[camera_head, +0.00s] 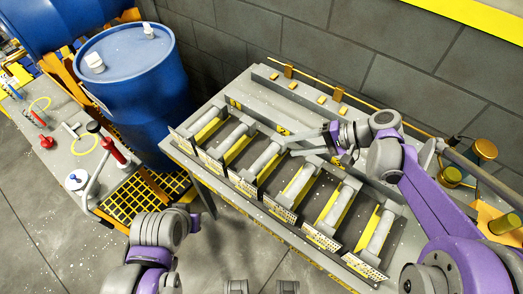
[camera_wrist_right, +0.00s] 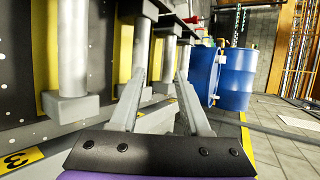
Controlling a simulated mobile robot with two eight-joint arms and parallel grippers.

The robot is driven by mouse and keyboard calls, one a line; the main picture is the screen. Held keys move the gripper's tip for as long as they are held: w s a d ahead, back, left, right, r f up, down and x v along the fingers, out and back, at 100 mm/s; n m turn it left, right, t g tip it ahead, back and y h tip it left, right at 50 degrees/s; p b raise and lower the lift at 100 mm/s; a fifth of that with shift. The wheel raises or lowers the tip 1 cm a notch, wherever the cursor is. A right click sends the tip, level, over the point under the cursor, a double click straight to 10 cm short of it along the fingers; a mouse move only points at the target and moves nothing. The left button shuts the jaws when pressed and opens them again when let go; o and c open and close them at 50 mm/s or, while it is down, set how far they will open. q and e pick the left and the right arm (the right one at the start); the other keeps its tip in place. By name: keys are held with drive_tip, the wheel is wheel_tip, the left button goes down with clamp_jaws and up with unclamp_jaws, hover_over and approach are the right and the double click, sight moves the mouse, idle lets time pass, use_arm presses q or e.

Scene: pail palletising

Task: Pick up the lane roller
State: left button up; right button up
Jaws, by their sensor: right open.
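Several grey lane rollers lie in the slanted lanes of the grey rack, each beside a yellow strip. One lane roller (camera_head: 265,160) is nearest my right gripper (camera_head: 322,142), whose fingers point left towards its upper end. In the right wrist view the right gripper (camera_wrist_right: 161,82) is open, with its two fingers spread. Grey roller ends and a lane roller (camera_wrist_right: 141,50) show beyond and left of the fingers. Nothing is clearly held, and contact with a roller cannot be told. My left arm shows at lower left, but its fingers cannot be made out.
The rack (camera_head: 232,90) has perforated end plates along its front edge. A blue drum (camera_head: 135,75) stands left of it, by a bench (camera_head: 65,150) with tools and a yellow grid (camera_head: 145,200). A grey block wall (camera_head: 290,35) closes the back. Brass cylinders (camera_head: 484,150) stand at right.

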sight(268, 159)
drive_tip(key=f+b, duration=0.1)
drive_tip(key=f, duration=0.1)
drive_tip(key=s+f+b, duration=0.1)
drive_tip(key=f+b, duration=0.1)
drive_tip(key=shift+f, duration=0.35)
drive_tip(key=x, duration=1)
drive_tip(key=shift+w+a, duration=0.4)
use_arm(q)
drive_tip(key=f, duration=0.5)
drive_tip(key=shift+s, duration=0.25)
use_arm(e)
clamp_jaws()
